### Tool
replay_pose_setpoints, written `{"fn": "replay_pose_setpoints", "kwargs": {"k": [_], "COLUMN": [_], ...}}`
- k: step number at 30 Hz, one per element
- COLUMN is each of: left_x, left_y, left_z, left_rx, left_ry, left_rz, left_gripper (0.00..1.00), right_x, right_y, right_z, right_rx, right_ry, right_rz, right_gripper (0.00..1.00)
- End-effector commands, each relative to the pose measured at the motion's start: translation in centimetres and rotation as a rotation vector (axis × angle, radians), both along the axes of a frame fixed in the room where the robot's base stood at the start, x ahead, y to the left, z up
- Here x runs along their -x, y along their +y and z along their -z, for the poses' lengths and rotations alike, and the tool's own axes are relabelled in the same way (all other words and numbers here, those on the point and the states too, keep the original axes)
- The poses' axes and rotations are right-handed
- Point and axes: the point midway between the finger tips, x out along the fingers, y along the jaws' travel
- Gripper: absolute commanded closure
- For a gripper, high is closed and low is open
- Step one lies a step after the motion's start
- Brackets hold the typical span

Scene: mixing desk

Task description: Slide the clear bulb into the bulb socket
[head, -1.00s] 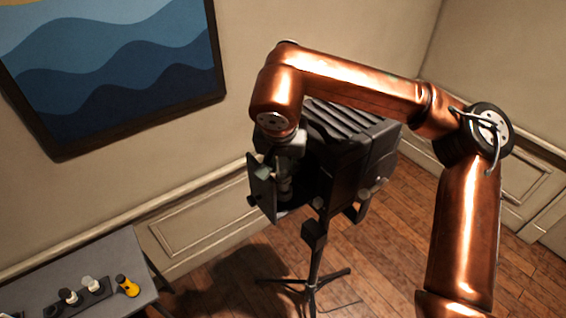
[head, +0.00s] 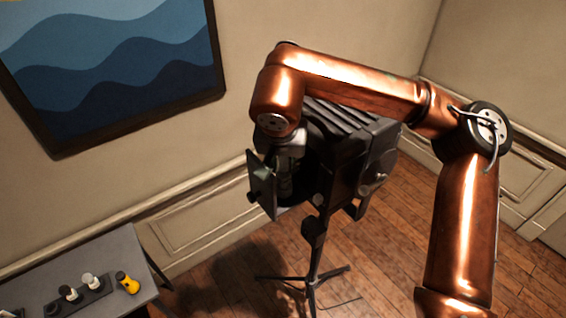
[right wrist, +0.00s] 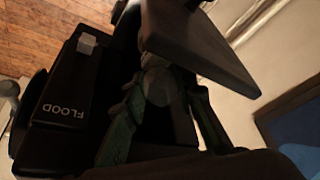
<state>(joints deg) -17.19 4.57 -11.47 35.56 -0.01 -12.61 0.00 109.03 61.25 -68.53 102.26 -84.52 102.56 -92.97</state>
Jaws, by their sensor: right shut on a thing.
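The black lamp (head: 358,155) stands on a tripod, with its front door (head: 262,187) swung open to the left. My right gripper (head: 286,190) reaches down into the dark opening between door and housing. In the right wrist view, its fingers (right wrist: 160,105) are shut around the clear bulb (right wrist: 158,85), a pale translucent shape in shadow. The bulb cannot be made out clearly in the head view. The bulb socket is hidden in the dark housing, so I cannot tell whether the bulb touches it. My left gripper is not in view.
The lamp's side marked FLOOD (right wrist: 66,85) is close beside my right gripper. The tripod (head: 312,270) stands on the wooden floor. A grey table (head: 115,255) at lower left holds a dark strip with pale-topped items and a yellow item (head: 127,283).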

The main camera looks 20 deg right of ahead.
Motion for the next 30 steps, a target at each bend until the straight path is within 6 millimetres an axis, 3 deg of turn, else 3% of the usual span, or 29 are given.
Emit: {"fn": "replay_pose_setpoints", "kwargs": {"k": [27,28,30], "left_x": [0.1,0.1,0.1], "left_y": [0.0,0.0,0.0], "left_z": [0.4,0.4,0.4], "left_rx": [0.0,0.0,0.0], "left_ry": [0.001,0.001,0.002], "left_rz": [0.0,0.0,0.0], "left_gripper": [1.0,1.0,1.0], "right_x": [0.0,0.0,0.0], "right_y": [0.0,0.0,0.0], "right_z": [1.4,1.3,1.3], "right_rx": [0.0,0.0,0.0], "right_ry": [0.001,0.001,0.0], "right_rz": [-0.001,-0.001,-0.001], "right_gripper": [0.97,0.73,0.68]}}
